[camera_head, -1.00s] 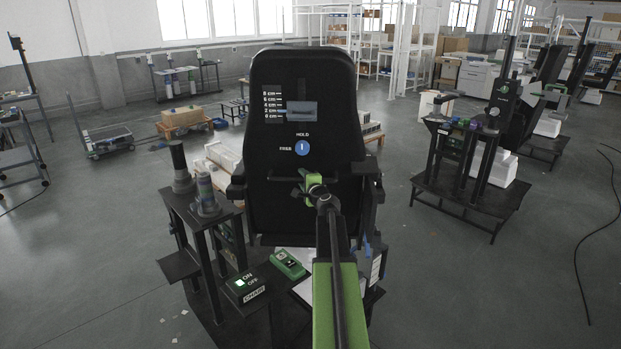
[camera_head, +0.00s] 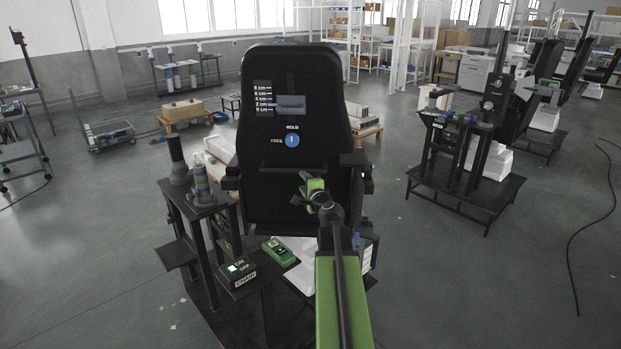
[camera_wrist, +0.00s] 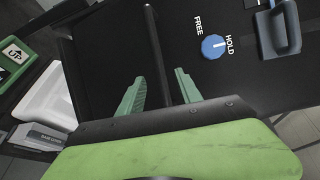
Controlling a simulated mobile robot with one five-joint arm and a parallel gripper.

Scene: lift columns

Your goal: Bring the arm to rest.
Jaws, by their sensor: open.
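My gripper (camera_wrist: 160,92) is open in the wrist view, its two green fingers apart with a thin dark bar between or behind them; I cannot tell how near that bar is. In the head view my green arm reaches forward from the bottom, and my gripper (camera_head: 309,188) is in front of the lower part of a black chair-like back panel (camera_head: 285,205). The panel carries a cm scale with a grey-blue slider (camera_head: 291,105) and a blue HOLD/FREE knob (camera_head: 292,141). The knob (camera_wrist: 214,46) also shows in the wrist view, its mark toward HOLD.
A dark stand at the left bears cylinders (camera_head: 201,184), a lit ON/OFF box (camera_head: 238,270) and a green device (camera_head: 280,252). Another dark station (camera_head: 466,190) stands at the right. A cart (camera_head: 105,132) is at the far left. Open floor lies on both sides.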

